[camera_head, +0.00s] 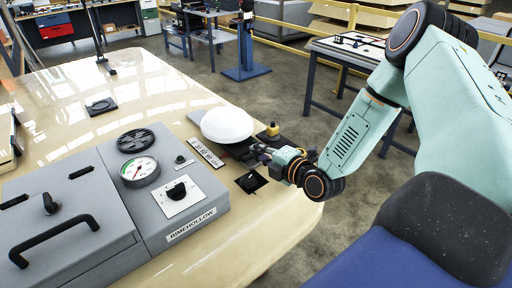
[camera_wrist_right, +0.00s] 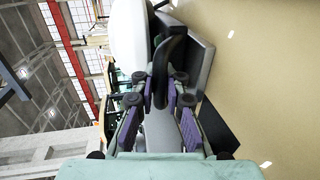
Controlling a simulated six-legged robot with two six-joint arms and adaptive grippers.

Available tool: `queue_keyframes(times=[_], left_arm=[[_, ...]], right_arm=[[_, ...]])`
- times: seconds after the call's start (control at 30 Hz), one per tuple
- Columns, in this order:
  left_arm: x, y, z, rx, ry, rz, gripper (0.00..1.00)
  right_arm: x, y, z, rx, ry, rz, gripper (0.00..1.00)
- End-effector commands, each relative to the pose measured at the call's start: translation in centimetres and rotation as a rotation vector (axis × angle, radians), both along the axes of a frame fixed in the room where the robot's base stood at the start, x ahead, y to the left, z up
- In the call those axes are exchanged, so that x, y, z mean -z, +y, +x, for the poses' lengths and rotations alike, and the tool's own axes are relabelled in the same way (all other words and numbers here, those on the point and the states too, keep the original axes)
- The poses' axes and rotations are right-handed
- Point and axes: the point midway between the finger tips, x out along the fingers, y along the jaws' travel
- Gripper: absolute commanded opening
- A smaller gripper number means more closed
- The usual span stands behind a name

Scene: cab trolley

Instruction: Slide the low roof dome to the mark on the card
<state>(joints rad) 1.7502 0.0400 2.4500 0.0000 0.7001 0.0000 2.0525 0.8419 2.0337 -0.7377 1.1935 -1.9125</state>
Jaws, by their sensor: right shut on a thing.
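My right gripper (camera_head: 259,152) is at the near right side of the dome. In the right wrist view, its purple-padded fingers (camera_wrist_right: 162,98) are shut on a dark curved handle (camera_wrist_right: 172,50) beside the white dome (camera_wrist_right: 130,35). The fingertips partly hide where the handle joins the dome's base. My left gripper is not in view.
A grey console with a gauge (camera_head: 139,171), a black knob (camera_head: 177,191) and a black wheel (camera_head: 136,141) stands left of the card. A yellow-topped knob (camera_head: 272,131) stands just behind my right gripper. The cream surface (camera_head: 150,82) is mostly clear beyond.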

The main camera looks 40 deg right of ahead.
Motion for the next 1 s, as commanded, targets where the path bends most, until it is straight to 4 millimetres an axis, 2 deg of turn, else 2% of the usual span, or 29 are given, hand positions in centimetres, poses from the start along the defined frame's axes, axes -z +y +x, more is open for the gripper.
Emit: queue_keyframes(times=[0.17, 0.2, 0.47, 0.8, 1.0], left_arm=[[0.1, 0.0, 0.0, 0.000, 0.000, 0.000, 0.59], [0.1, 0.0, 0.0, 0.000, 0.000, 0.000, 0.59], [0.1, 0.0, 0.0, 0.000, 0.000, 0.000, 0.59], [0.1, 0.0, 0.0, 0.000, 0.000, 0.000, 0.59], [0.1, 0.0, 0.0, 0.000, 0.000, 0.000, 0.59]], right_arm=[[0.5, 0.1, -0.4, 0.000, 0.014, 0.004, 0.00], [0.5, 0.1, -0.4, 0.000, 0.014, 0.005, 0.12], [0.4, 0.1, -0.2, 0.001, 0.010, 0.003, 0.34], [0.1, 0.0, -0.1, 0.003, 0.005, 0.002, 0.34], [-1.6, -0.1, 0.0, 0.006, 0.002, 0.005, 0.34]])
